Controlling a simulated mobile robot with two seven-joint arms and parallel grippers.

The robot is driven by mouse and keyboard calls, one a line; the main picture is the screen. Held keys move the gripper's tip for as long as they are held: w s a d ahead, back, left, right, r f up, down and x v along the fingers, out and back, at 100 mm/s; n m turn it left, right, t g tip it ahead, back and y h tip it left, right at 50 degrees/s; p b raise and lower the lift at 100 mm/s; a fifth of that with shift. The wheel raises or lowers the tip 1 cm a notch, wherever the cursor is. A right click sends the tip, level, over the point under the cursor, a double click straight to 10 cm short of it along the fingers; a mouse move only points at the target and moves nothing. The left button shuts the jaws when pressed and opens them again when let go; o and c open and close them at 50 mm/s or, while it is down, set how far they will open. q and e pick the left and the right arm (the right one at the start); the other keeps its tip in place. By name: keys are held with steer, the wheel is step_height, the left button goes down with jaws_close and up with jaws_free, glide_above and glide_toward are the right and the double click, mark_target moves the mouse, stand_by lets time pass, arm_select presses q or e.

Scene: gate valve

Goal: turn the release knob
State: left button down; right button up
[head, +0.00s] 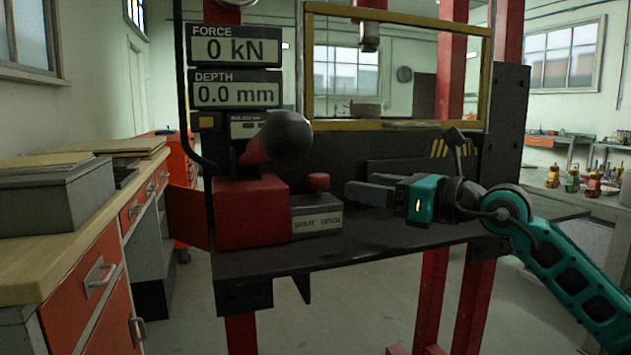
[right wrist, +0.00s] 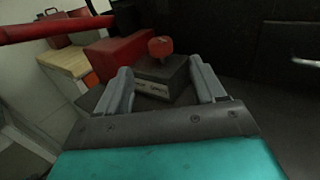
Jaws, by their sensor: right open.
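The release knob (head: 318,182) is a small red knob on top of a grey block (head: 317,215) labelled "SHUT OPEN", on the press's black table. The knob also shows in the right wrist view (right wrist: 161,47), beyond and between my fingers. My right gripper (head: 358,190) is open and empty, to the right of the knob and apart from it, with its fingers pointing left towards it. It also shows in the right wrist view (right wrist: 162,88). My left gripper is not in view.
A red pump body (head: 250,212) stands left of the knob, with a red lever (head: 262,150) ending in a black ball above it. A yellow-framed guard (head: 398,125) is behind. Drawers (head: 85,275) stand at left. The black table (head: 380,240) is clear below my right gripper.

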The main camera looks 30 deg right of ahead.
mark_target(328, 179)
steer(key=x, duration=0.3)
steer(key=shift+w+a+r+p, duration=0.1)
steer(key=shift+w+p, duration=0.25)
steer(key=shift+p, duration=0.05)
steer(key=p+x, duration=0.1)
steer(key=x, duration=0.5)
steer(key=shift+p, duration=0.35)
steer(key=shift+x, duration=0.8)
steer(key=shift+c, duration=0.3)
steer(key=c, duration=0.9)
